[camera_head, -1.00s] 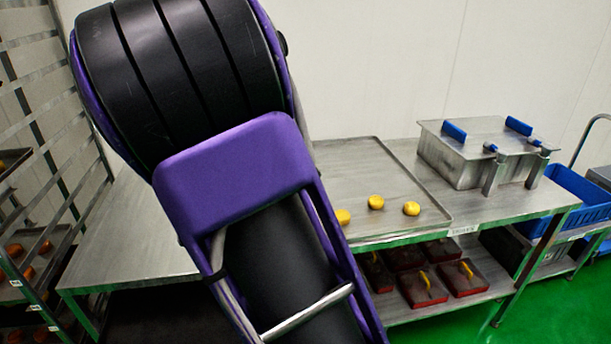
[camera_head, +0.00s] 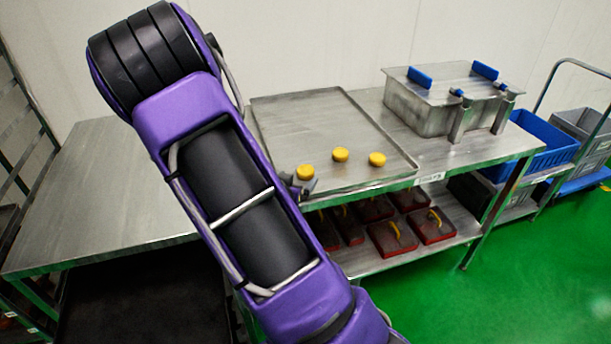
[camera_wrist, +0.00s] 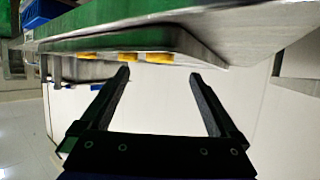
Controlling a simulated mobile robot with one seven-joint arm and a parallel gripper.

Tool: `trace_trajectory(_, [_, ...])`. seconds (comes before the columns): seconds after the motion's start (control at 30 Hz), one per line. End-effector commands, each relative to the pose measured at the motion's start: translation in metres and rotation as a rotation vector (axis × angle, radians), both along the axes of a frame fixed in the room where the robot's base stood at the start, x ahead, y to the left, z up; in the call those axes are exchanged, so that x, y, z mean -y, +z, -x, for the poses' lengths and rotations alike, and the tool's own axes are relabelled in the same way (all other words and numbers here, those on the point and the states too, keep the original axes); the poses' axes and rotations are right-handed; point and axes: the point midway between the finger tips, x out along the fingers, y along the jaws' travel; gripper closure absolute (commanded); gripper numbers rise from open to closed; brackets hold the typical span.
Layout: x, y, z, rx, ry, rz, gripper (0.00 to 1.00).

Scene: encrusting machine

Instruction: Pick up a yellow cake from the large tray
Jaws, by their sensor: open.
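Three round yellow cakes show in the head view: the left cake (camera_head: 305,172), the middle cake (camera_head: 340,154) and the right cake (camera_head: 377,159). They lie near the front edge of the large metal tray (camera_head: 310,115). In the wrist view, which is upside down, the cakes appear in a row, with one cake (camera_wrist: 160,57) nearest the middle. My gripper (camera_wrist: 160,78) is open, with nothing between its two dark fingers. The cakes appear beyond the fingertips. In the head view my purple arm hides most of the gripper, with a small grey part showing beside the left cake.
A metal box with blue handles (camera_head: 435,108) stands on the table right of the tray. Red boxes with yellow handles (camera_head: 392,238) lie on the lower shelf. Another metal table (camera_head: 100,195) on the left has a bare top. Blue crates (camera_head: 540,145) stand at the right.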

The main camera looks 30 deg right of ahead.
Motion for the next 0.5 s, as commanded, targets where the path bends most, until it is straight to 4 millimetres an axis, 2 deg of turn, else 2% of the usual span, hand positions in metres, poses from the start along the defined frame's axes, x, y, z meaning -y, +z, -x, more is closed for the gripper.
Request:
trace_trajectory(0.1, [0.011, -0.007, -0.009, 0.001, -0.001, 0.000, 0.04])
trace_trajectory(0.27, [0.017, -0.010, -0.015, -0.001, 0.000, 0.000, 0.04])
trace_trajectory(0.5, [0.041, -0.026, -0.034, 0.001, -0.001, 0.000, 0.04])
